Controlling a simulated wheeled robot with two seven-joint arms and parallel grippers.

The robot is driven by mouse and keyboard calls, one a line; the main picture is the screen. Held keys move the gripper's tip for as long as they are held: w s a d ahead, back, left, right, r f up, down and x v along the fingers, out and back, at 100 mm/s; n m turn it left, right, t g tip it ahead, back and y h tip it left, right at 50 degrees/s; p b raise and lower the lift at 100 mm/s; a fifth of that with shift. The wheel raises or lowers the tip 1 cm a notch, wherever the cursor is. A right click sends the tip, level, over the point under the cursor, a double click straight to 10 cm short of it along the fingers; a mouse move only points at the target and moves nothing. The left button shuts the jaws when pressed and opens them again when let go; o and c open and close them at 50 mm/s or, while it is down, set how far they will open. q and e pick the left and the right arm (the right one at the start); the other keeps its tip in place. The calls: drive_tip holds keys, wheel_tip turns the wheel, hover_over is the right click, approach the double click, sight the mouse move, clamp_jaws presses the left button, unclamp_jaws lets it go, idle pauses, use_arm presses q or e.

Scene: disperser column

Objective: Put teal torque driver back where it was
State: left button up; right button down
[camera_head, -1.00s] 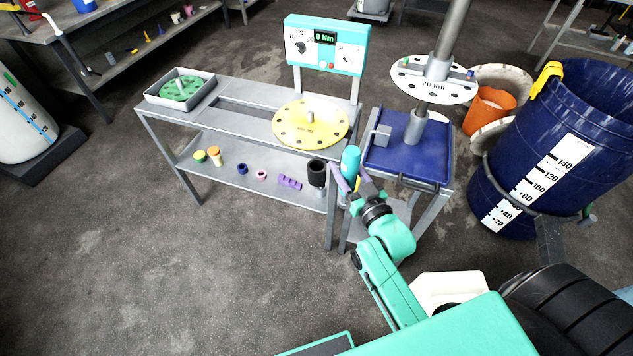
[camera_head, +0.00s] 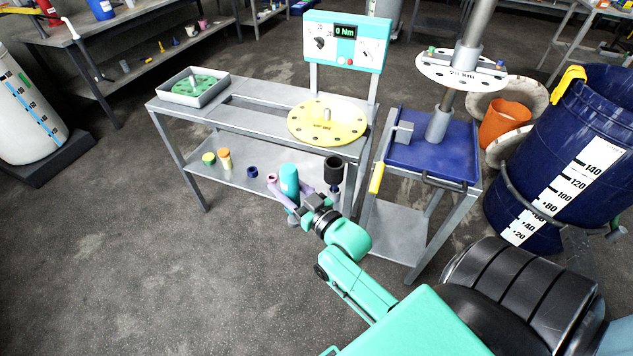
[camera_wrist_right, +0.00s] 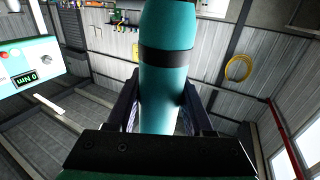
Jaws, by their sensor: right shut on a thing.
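The teal torque driver (camera_head: 289,180) is upright in my right gripper (camera_head: 292,197), in front of the lower shelf of the grey bench. The gripper is shut on it. A black cup-shaped holder (camera_head: 334,166) is just right of the driver, at the shelf's right end. Whether it is the driver's place I cannot tell. My left gripper is not in view.
The lower shelf (camera_head: 238,177) carries yellow, orange, blue and pink small parts. Above are a yellow disc (camera_head: 345,127) and a torque display panel (camera_head: 345,40). A blue tray stand (camera_head: 455,160) with a yellow handle (camera_head: 376,178) is to the right. Floor at left is open.

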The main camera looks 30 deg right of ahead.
drive_tip(key=w+d+r+h+b, duration=0.2)
drive_tip(key=w+d+r+b, duration=0.3)
drive_tip(key=w+d+b, duration=0.45)
drive_tip(key=d+r+m+h+b, duration=0.3)
drive_tip(key=d+r+m+h, duration=0.15)
drive_tip(key=d+r, duration=0.7)
wheel_tip(320, 180, down, 21)
drive_tip(key=w+d+b, duration=0.1)
drive_tip(key=b, duration=0.1)
drive_tip(key=shift+r, duration=0.2)
drive_tip(key=shift+c, duration=1.5)
unclamp_jaws()
drive_tip(key=shift+n, duration=0.25)
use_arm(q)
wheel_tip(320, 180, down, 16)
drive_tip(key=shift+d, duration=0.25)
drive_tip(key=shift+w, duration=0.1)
